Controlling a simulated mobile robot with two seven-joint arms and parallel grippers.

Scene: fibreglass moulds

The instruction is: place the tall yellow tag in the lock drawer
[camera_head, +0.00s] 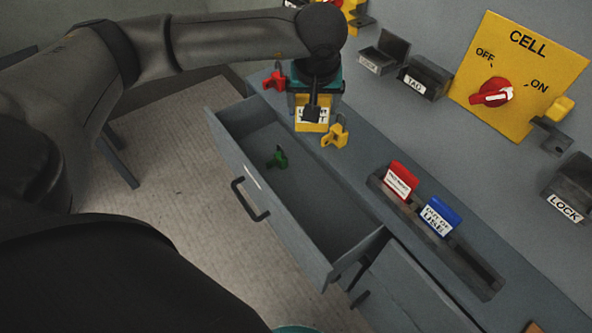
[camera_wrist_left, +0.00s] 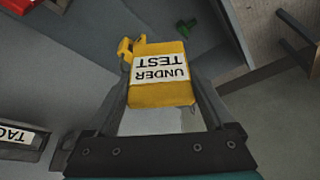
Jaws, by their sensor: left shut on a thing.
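My left gripper (camera_head: 312,118) is shut on a yellow tag (camera_wrist_left: 160,88) that reads "UNDER TEST". It holds the tag over the counter, by the far end of the open drawer (camera_head: 290,236). In the head view, the gripper hides part of the yellow tag (camera_head: 301,124). The drawer is pulled out and has a small green padlock (camera_head: 278,158) inside; the padlock also shows in the left wrist view (camera_wrist_left: 186,25). No label on the drawer is readable. My right gripper is not in view.
A yellow padlock (camera_head: 335,137) stands close to the held tag, and a red padlock (camera_head: 274,81) lies beyond. A rack (camera_head: 470,262) holds a red tag (camera_head: 401,180) and a blue tag (camera_head: 440,216). Labelled wall bins (camera_head: 424,80) are behind. Most of the drawer floor is clear.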

